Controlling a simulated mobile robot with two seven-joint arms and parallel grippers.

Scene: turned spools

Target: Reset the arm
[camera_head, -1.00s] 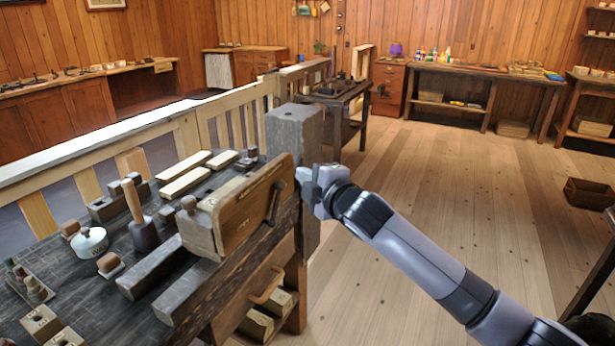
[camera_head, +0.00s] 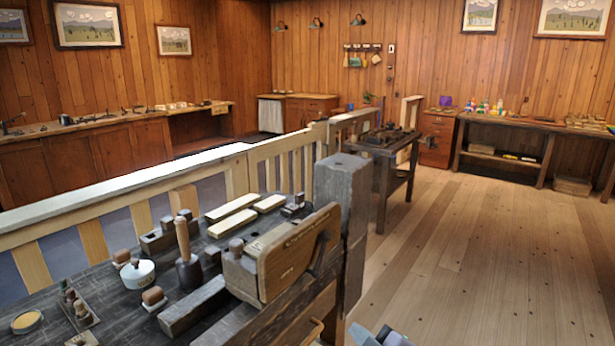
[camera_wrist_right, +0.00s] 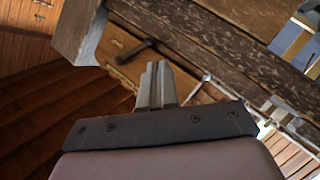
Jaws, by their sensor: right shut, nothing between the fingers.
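My right gripper (camera_head: 380,337) shows only as a small grey piece at the bottom edge of the head view, right of the workbench's thick wooden post (camera_head: 343,200). In the right wrist view its grey fingers (camera_wrist_right: 157,84) are together, with nothing between them. Dark wooden beams of the bench (camera_wrist_right: 215,50) lie beyond the fingers in that view. The rest of my right arm is out of the head view. My left gripper is not in view.
The workbench (camera_head: 90,290) carries a mallet (camera_head: 187,258), a white round pot (camera_head: 137,273), pale wood blocks (camera_head: 231,206) and a wooden vise jaw (camera_head: 298,255). A railing (camera_head: 285,160) runs behind it. The plank floor (camera_head: 470,260) at right is clear.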

